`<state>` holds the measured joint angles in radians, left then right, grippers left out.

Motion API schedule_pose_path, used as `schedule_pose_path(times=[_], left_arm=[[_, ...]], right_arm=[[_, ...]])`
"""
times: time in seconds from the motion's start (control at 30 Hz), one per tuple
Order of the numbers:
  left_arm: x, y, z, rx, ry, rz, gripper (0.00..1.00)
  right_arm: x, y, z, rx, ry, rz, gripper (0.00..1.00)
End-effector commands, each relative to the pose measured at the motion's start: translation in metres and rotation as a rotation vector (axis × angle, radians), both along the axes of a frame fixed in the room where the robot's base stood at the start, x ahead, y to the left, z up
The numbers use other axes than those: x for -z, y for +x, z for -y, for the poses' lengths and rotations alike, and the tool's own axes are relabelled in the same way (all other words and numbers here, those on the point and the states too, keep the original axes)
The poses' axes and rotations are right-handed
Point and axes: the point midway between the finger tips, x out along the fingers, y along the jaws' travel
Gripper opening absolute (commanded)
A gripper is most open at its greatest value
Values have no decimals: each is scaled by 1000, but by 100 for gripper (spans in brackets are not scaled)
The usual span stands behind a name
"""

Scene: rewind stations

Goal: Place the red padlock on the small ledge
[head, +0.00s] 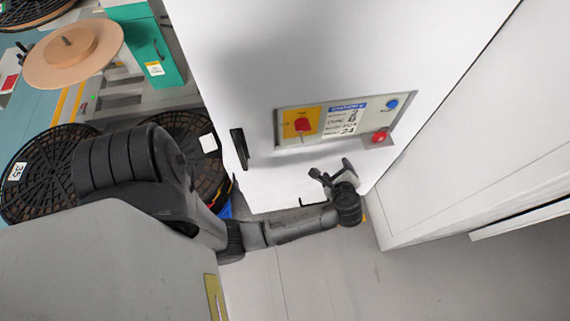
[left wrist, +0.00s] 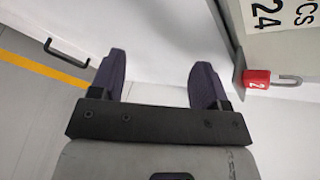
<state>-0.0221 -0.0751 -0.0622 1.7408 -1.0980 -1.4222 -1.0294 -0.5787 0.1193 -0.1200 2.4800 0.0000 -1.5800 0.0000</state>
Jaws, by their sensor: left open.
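The red padlock (head: 380,136) is at the lower right corner of the control panel on the white cabinet, at the small ledge (head: 386,143). In the left wrist view the padlock (left wrist: 257,77) shows a white "2" and its shackle points right; it appears to rest against the grey ledge (left wrist: 239,78). My left gripper (head: 333,172) is open and empty, below and left of the padlock in the head view. In the left wrist view its two fingers (left wrist: 159,66) are apart, and the padlock lies outside them, to the right. My right gripper is in neither view.
The control panel (head: 340,118) carries a red switch (head: 303,124) on yellow and a blue button (head: 392,103). A black handle (head: 239,148) is on the cabinet left of it. A white wall unit (head: 480,150) stands right. Floor (head: 310,280) below is clear.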

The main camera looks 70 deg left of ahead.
Motion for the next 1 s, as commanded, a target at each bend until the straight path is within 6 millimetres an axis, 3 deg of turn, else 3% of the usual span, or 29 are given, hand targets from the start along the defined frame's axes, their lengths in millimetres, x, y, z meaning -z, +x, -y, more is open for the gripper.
schedule_pose_path(times=[0.03,0.2,0.4,0.5,0.7,1.0], left_arm=[[8,-27,1,-49,-130,91,70],[17,-99,27,-248,-579,329,70],[1,-163,69,-470,-976,421,70],[-10,-185,85,-551,-1100,423,70],[-23,-205,102,-638,-1215,411,70],[-25,-207,103,-648,-1226,410,70]], right_arm=[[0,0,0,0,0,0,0],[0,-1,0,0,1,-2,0],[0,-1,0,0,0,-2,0],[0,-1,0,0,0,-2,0],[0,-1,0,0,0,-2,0],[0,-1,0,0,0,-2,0]])
